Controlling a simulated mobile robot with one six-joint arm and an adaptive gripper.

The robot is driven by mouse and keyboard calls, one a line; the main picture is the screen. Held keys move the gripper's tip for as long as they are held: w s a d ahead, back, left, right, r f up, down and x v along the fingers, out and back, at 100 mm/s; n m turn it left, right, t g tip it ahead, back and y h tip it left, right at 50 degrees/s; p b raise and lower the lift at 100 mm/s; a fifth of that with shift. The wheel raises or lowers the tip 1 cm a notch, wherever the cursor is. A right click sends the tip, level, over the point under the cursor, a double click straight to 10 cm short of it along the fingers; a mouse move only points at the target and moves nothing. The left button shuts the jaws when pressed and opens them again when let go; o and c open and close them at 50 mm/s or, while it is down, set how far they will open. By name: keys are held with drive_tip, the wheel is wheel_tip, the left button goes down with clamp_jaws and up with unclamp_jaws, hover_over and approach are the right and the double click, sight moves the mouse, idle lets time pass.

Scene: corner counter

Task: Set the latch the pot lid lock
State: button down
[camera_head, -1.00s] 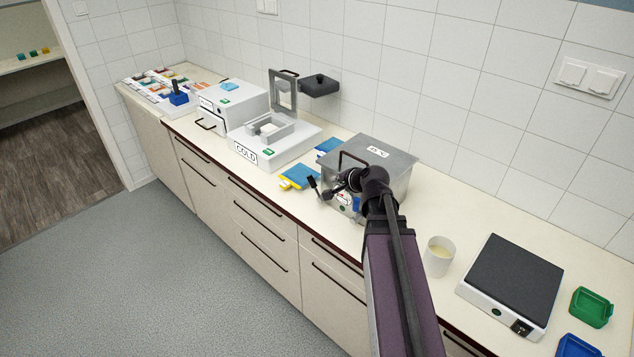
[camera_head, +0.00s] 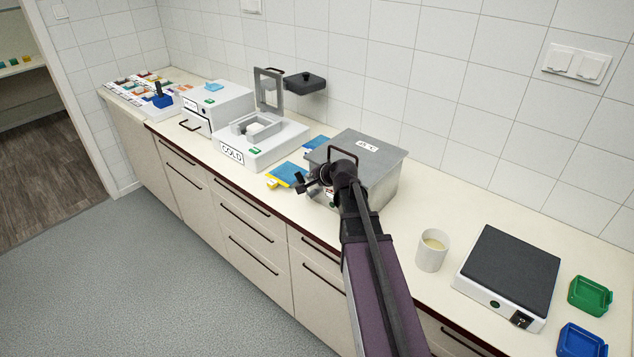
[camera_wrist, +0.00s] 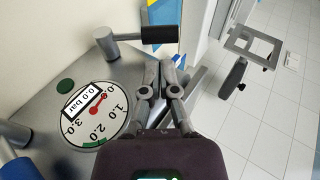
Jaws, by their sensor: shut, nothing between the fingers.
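The grey metal pot (camera_head: 385,185) stands on the counter with its flat lid (camera_head: 380,150) down and a black handle on top. In the wrist view a lever latch with a black grip (camera_wrist: 161,35) sticks out from a metal post on the pot's front. A round gauge (camera_wrist: 98,115) beside it reads 0.0 bar. My gripper (camera_wrist: 160,88) is shut and empty, just below the black grip in that picture, with a gap between them. In the head view my wrist covers much of the pot's front, and gripper and latch are hard to separate there.
A white mug (camera_head: 432,252) and a hotplate (camera_head: 508,275) stand right of the pot. Blue and yellow items (camera_head: 288,175) and a white COLD unit (camera_head: 262,143) are to its left. A green button (camera_wrist: 65,85) sits near the gauge. Counter behind the mug is clear.

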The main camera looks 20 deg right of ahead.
sight(302, 177)
drive_tip(key=shift+b+x, duration=1.15)
drive_tip(key=shift+x, duration=1.35)
drive_tip(key=shift+d, duration=0.15)
drive_tip(key=shift+w, duration=0.1)
